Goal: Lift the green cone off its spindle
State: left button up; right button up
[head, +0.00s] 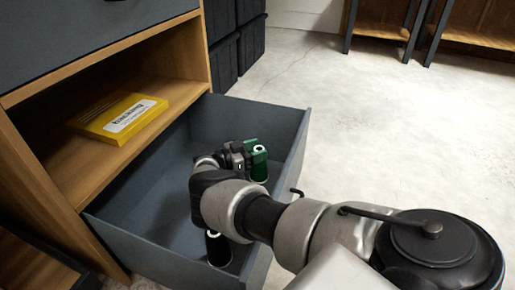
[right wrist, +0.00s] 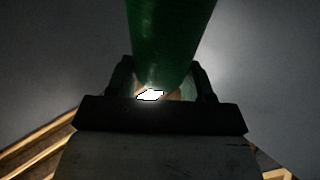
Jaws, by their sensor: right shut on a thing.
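The green cone (head: 259,165) is a dark green thread cone with a white top, inside the open drawer (head: 290,122) near its far right corner. My right gripper (head: 249,152) reaches into the drawer and is shut on the green cone. In the right wrist view the cone (right wrist: 170,40) stands large between the two fingers of the gripper (right wrist: 163,82), one on each side. Its spindle is hidden, so I cannot tell whether the cone still sits on it. My left gripper is not in view.
A black cone (head: 217,248) with a white top stands in the front of the drawer, under my arm. A yellow box (head: 119,117) lies on the wooden shelf above left. Dark bins (head: 222,45) stand behind. The concrete floor to the right is clear.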

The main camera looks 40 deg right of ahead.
notch_tip(320, 180, up, 10)
jog(key=p, duration=0.7)
jog(key=shift+p, duration=0.4)
